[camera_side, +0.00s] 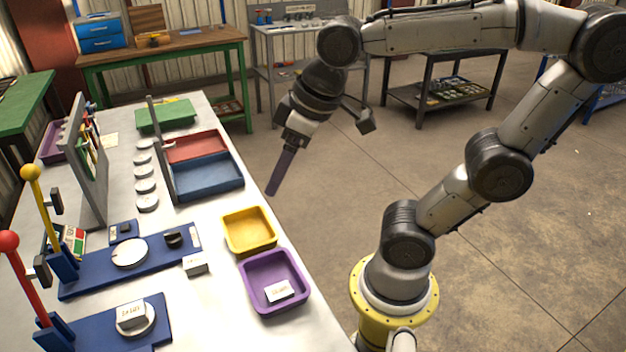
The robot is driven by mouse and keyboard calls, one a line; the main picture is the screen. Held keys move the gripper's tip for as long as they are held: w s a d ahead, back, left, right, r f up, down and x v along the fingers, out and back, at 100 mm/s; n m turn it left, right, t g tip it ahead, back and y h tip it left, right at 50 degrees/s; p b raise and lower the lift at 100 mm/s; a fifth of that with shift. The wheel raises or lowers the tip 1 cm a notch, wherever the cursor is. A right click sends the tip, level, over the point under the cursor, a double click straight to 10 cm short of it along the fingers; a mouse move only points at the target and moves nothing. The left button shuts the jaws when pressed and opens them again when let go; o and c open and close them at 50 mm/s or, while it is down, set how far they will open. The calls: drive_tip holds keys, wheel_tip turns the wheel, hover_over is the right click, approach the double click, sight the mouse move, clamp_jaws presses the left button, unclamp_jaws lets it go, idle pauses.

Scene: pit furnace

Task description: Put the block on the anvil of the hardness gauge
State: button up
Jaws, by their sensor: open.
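A white labelled block (280,291) lies in the purple tray (247,287) at the front of the table. Another white labelled block (130,314) sits on the round plate (149,327) of the blue-based device with a red-knobbed lever (22,280). A third small white block (195,264) stands by the blue-based device with a yellow-knobbed lever (42,215); its round plate (129,253) is bare. I cannot tell which device is the hardness gauge. My gripper (275,188) hangs beyond the table's right edge, open and empty, pointing down, well away from the blocks.
A yellow tray (249,231) stands behind the purple one. Blue (208,178) and red (196,147) trays, a row of white discs (146,186) and an upright grey panel (84,160) stand farther back. The floor right of the table is open.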

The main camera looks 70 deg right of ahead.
drive_tip(key=shift+m+t, duration=0.4)
drive_tip(key=shift+m, duration=0.3)
drive_tip(key=s+f, duration=0.1)
drive_tip(key=s+d+f, duration=0.1)
drive_tip(key=s, duration=0.3)
drive_tip(key=shift+d+f, duration=0.35)
drive_tip(key=shift+f, duration=0.05)
